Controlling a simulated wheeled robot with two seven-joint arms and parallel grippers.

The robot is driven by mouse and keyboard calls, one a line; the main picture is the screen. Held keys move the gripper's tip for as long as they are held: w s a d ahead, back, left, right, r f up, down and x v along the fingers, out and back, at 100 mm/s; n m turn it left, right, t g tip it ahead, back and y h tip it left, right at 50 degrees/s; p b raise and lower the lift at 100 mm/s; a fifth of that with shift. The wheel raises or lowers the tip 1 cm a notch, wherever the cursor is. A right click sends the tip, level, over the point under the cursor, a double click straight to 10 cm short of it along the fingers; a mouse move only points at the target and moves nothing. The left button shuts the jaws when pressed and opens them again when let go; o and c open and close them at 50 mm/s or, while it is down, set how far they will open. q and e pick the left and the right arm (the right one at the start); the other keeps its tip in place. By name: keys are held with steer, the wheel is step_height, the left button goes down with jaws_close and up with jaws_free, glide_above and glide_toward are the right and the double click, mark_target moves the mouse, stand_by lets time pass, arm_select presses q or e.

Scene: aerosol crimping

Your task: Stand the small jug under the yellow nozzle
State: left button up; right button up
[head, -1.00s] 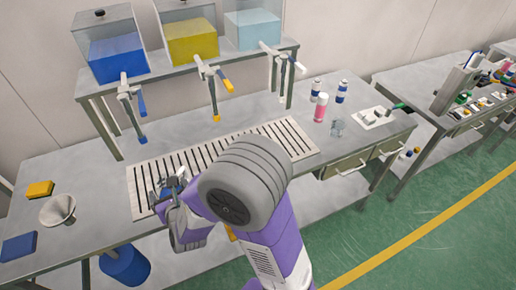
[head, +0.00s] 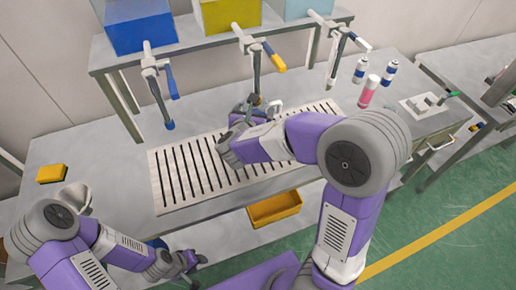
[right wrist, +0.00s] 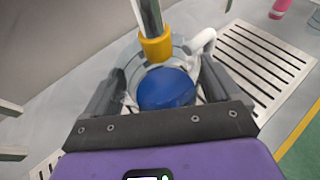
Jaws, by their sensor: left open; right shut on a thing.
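My right gripper (head: 250,112) is shut on the small clear jug (right wrist: 128,82), which holds something blue and has a whitish handle. In the right wrist view, the yellow nozzle (right wrist: 157,47) is over the jug's mouth, towards its far side. In the head view, my gripper and arm hide most of the jug, and the tap with the yellow lever (head: 256,60) reaches down to it. I cannot tell whether the jug's base touches the slotted grate (head: 180,178). My left gripper (head: 192,262) is open and empty, low in front of the bench.
The blue-tipped tap (head: 158,90) hangs to the left and the clear tank's tap (head: 335,45) to the right. A pink bottle (head: 368,92) and blue-and-white cans stand at the right. A yellow block (head: 51,173) lies at the left. The left grate is clear.

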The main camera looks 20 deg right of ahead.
steer(key=shift+w+d, duration=0.2)
steer(key=shift+d, duration=0.15)
steer(key=shift+f+m+h+b, duration=0.3)
steer(key=shift+b, duration=0.1)
step_height(320, 180, down, 9)
steer(key=b, duration=0.3)
steer(key=shift+w+d+r, duration=0.1)
steer(key=shift+w, duration=0.05)
steer(key=o, duration=1)
steer(key=shift+f, duration=0.2)
steer(key=shift+c, duration=0.2)
steer(key=shift+r, duration=0.1)
steer(key=shift+r, duration=0.2)
steer(key=p+v, duration=0.2)
steer(key=v, duration=1)
